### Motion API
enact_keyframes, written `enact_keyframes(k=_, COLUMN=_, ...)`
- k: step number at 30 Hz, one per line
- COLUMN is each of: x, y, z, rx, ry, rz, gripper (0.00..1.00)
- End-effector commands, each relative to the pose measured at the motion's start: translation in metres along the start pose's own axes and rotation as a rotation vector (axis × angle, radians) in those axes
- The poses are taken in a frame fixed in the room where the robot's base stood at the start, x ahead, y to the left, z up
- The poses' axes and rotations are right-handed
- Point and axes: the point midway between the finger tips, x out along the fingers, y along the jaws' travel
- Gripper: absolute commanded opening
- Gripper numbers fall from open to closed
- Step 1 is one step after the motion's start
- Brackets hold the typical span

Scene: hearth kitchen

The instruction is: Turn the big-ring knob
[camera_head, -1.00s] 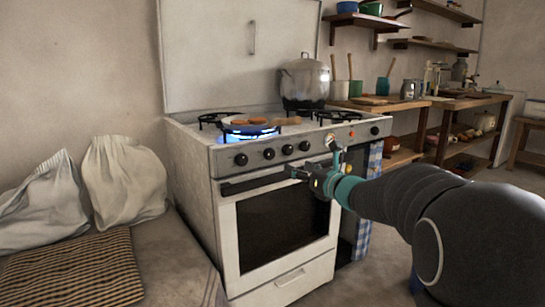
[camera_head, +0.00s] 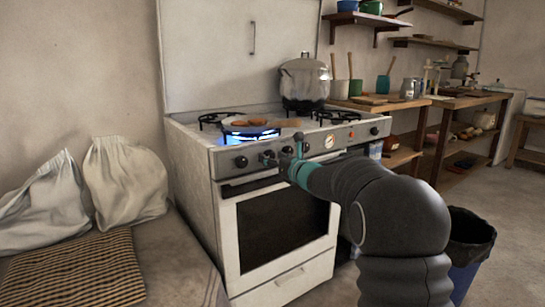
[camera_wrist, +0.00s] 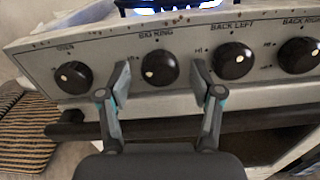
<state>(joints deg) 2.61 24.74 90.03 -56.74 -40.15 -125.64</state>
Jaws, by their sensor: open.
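The big-ring knob (camera_wrist: 160,68) is a round black knob on the stove's front panel, under the label "BIG RING". A pale dot shows at its lower left. In the wrist view my gripper (camera_wrist: 162,80) is open, with one finger on each side of this knob and gaps beside it. I cannot tell how far the fingertips reach along its depth, and nothing is held. In the head view my gripper (camera_head: 272,158) is at the left part of the panel, partly covering the knobs there.
The oven knob (camera_wrist: 73,77) is to the left; the back-left knob (camera_wrist: 235,60) and back-right knob (camera_wrist: 299,55) are to the right. The oven handle (camera_wrist: 175,127) runs below. A blue flame (camera_head: 238,137) burns under a pan. A large pot (camera_head: 304,80) stands behind.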

Motion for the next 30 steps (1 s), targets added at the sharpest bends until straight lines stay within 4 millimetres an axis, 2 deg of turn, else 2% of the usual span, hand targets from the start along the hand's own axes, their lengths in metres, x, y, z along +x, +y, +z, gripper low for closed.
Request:
enact_keyframes(k=10, x=0.0045, y=-0.0002, z=-0.0006, rx=0.001, ry=0.001, rz=-0.001, gripper=0.65)
enact_keyframes(k=11, x=0.0045, y=-0.0002, z=-0.0006, rx=0.0, ry=0.001, rz=-0.001, gripper=0.63)
enact_keyframes(k=15, x=0.0044, y=-0.0002, z=-0.0006, rx=0.0, ry=0.001, rz=-0.001, gripper=0.28)
enact_keyframes(k=18, x=0.0044, y=-0.0002, z=-0.0005, rx=0.0, ry=0.001, rz=0.0, gripper=0.05)
enact_keyframes(k=30, x=0.0042, y=-0.0002, z=-0.0011, rx=0.063, ry=0.0, rz=-0.001, gripper=0.05)
